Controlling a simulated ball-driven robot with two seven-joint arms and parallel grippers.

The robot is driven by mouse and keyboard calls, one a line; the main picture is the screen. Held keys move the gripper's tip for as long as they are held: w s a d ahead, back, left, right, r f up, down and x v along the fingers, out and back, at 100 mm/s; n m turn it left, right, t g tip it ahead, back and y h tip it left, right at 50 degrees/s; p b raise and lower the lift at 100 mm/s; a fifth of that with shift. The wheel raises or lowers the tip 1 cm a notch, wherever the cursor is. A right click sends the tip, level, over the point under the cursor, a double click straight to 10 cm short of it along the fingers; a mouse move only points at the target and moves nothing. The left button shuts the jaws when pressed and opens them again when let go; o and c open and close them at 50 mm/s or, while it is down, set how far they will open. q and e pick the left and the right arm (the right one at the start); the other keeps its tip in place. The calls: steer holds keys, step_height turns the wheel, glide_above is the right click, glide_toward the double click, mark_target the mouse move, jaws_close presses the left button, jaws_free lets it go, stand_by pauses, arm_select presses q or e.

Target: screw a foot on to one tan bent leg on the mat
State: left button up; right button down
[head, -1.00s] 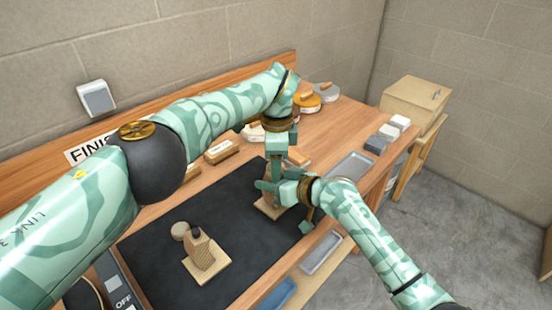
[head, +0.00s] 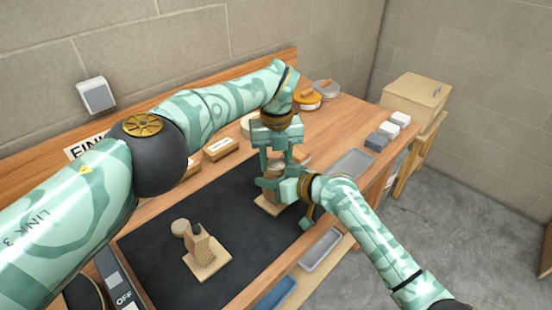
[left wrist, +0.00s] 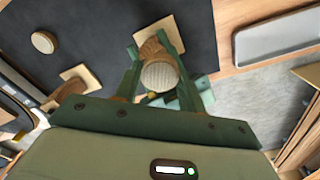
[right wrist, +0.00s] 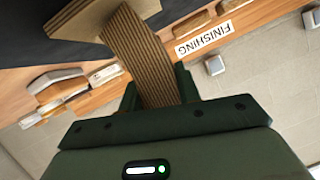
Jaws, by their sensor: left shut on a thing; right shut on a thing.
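A tan bent leg (right wrist: 140,55) with laminated stripes rises from a pale square block (head: 272,206) on the dark mat (head: 250,240). My right gripper (head: 288,188) is shut on this leg from the side; its fingers also show in the right wrist view (right wrist: 158,85). My left gripper (head: 274,160) points down over the leg's top, shut on a round ribbed foot (left wrist: 160,76). The foot is in line with the leg end; whether the threads are engaged is hidden. A second bent leg (head: 200,245) stands on its own block, beside a round tan disc (head: 180,227) on the mat.
A grey tray (head: 350,164) lies right of the mat. Wooden-handled tools (head: 221,148) and round tins (head: 308,100) line the back of the bench. White and grey blocks (head: 388,130) sit at the right end. The mat's middle is clear.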

arm_select(q)
steer(key=shift+s+d, duration=0.1)
arm_select(e)
steer(key=shift+s+f, duration=0.1)
steer(key=shift+f, duration=0.3)
arm_select(q)
steer(key=o, duration=1.1)
